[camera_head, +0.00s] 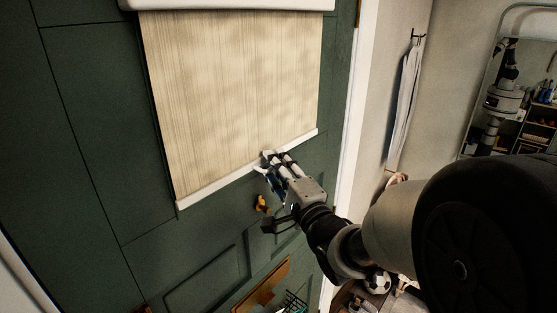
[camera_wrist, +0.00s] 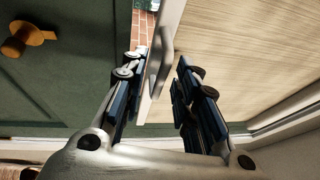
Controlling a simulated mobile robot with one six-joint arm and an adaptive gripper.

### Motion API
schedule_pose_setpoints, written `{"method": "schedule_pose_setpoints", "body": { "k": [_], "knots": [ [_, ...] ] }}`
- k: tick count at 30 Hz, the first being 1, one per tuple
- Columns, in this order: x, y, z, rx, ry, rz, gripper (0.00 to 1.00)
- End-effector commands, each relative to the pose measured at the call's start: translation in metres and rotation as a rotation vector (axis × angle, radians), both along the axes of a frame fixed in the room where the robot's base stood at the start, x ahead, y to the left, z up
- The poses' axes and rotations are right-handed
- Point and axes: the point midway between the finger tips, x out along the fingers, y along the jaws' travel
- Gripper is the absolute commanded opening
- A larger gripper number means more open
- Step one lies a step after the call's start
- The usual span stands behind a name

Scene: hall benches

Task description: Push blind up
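The beige blind (camera_head: 235,85) hangs partly lowered on a dark green door, with a white bottom bar (camera_head: 215,187) running across its lower edge. In the wrist view the blind (camera_wrist: 250,45) fills the right side. A pale pull handle (camera_wrist: 165,48) sticks out from the bar. My gripper (camera_head: 272,158) is at the middle of the bottom bar in the head view. In the wrist view my gripper (camera_wrist: 158,72) is open, with one finger on each side of the handle. A gap shows between the handle and the right finger; contact on the left is unclear.
An orange-brown door knob (camera_head: 262,204) is just below the bar, near my wrist; it also shows in the wrist view (camera_wrist: 24,38). A white door frame (camera_head: 352,120), a hanging cloth (camera_head: 404,100) and a mirror (camera_head: 510,85) are to the right.

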Motion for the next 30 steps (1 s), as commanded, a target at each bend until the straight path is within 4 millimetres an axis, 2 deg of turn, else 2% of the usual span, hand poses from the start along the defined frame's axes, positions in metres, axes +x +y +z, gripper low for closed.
{"method": "schedule_pose_setpoints", "body": {
  "k": [9,22,30],
  "knots": [
    [0.0023,0.0015,0.0001,0.000,0.001,0.000,0.28],
    [0.0021,0.0014,0.0008,0.000,-0.001,0.000,0.00],
    [0.0021,0.0012,0.0011,0.000,-0.001,0.000,0.00]
  ]
}}
